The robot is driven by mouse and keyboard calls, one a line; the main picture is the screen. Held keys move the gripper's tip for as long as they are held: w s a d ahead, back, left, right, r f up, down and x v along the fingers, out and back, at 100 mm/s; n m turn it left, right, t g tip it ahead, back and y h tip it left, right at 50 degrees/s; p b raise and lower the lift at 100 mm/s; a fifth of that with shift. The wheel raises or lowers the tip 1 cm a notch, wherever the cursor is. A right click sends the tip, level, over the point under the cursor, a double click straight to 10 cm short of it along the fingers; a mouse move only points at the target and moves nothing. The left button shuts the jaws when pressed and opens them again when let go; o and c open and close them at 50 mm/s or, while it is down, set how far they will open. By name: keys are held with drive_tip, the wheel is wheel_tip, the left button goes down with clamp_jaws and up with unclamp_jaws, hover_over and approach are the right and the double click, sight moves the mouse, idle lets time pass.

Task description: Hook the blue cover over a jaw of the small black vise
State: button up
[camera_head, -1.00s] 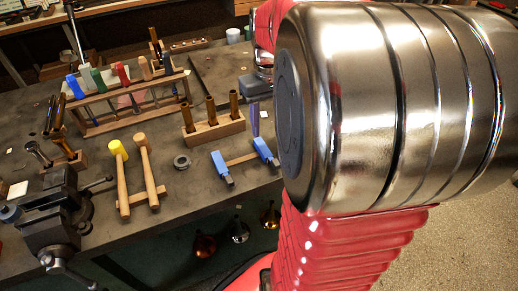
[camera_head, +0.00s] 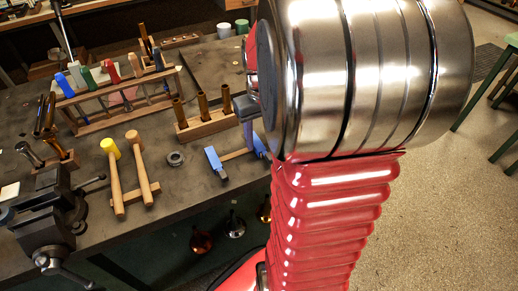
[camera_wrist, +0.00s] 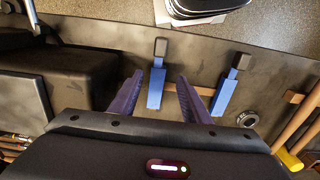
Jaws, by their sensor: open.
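Two blue covers with dark end blocks sit on a light wooden bar on the bench. In the head view, the left one (camera_head: 214,162) is clear of my arm, and the right one (camera_head: 260,146) is close beside it. In the wrist view, one blue cover (camera_wrist: 155,90) shows between the open fingers of my gripper (camera_wrist: 160,76), with no visible contact. The other cover (camera_wrist: 224,94) lies outside the right finger. In the head view, my arm hides most of the gripper. The black vise (camera_head: 48,222) stands at the bench's front left, with a handle bar.
Two mallets (camera_head: 126,178) lie left of the covers, with a small ring (camera_head: 175,158) between. A wooden block with brass tubes (camera_head: 204,125) stands behind the covers, and a tool rack (camera_head: 115,95) farther back. In the wrist view, a dark box-like thing (camera_wrist: 82,72) is at left.

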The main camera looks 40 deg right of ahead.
sight(261, 149)
wheel_tip(261, 149, down, 4)
drive_tip(key=shift+d+f, duration=0.1)
drive_tip(key=shift+d, duration=0.05)
idle(0.6)
clamp_jaws()
idle(0.3)
